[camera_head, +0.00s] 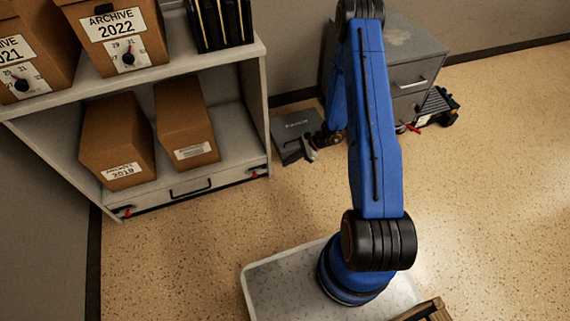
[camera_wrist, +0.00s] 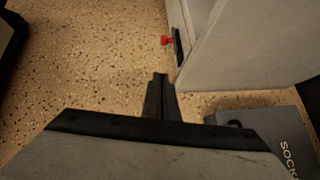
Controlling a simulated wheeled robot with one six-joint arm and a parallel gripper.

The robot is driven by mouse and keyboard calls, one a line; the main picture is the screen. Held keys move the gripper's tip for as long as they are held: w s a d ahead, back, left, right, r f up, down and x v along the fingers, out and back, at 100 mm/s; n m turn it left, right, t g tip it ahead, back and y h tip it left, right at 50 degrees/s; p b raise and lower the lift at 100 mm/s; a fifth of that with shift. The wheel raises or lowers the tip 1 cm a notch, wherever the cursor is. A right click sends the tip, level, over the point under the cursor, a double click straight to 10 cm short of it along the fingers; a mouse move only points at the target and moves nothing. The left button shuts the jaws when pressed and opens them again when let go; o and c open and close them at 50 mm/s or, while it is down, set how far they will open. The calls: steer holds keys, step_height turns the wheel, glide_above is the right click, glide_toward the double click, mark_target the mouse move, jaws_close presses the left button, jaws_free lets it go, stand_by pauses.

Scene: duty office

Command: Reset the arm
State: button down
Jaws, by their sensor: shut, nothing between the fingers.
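My blue arm (camera_head: 375,120) rises from my base and bends over toward the back of the room. My gripper (camera_head: 318,146) hangs low beside the shelf unit, close to a dark grey case on the floor. In the wrist view my gripper (camera_wrist: 160,78) has its fingers together with nothing between them. The speckled floor lies beyond the fingertips. Part of my gripper is hard to make out in the head view.
A shelf unit (camera_head: 258,90) with archive boxes (camera_head: 118,140) stands at left. The dark grey case (camera_head: 290,128), lettered in the wrist view (camera_wrist: 265,135), lies beside it. A grey drawer cabinet (camera_head: 405,55) stands behind my arm. A black-and-yellow item (camera_head: 438,105) is at its right. Floor at right is clear.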

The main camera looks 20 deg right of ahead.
steer(key=shift+r, duration=0.1)
stand_by(0.4)
steer(key=s+a+r+n+g+h, duration=0.15)
steer(key=r+n, duration=0.25)
steer(key=r, duration=0.8)
steer(key=s+a+r+n, duration=0.2)
steer(key=s+r+n, duration=0.1)
steer(key=r, duration=0.9)
steer(key=s+a+r+n+h, duration=0.15)
steer(key=r+n, duration=0.25)
steer(key=r, duration=0.7)
steer(key=s+d+r+n+t+h, duration=0.2)
steer(key=s+r+n+h, duration=0.1)
steer(key=s+r, duration=0.7)
steer(key=s+d+r+n+t+h, duration=0.2)
steer(key=s+r+n, duration=0.4)
steer(key=s+r, duration=0.5)
steer(key=shift+s+d+h, duration=0.5)
steer(key=shift+s+h, duration=0.3)
steer(key=shift+s, duration=2.35)
steer(key=shift+t, duration=0.25)
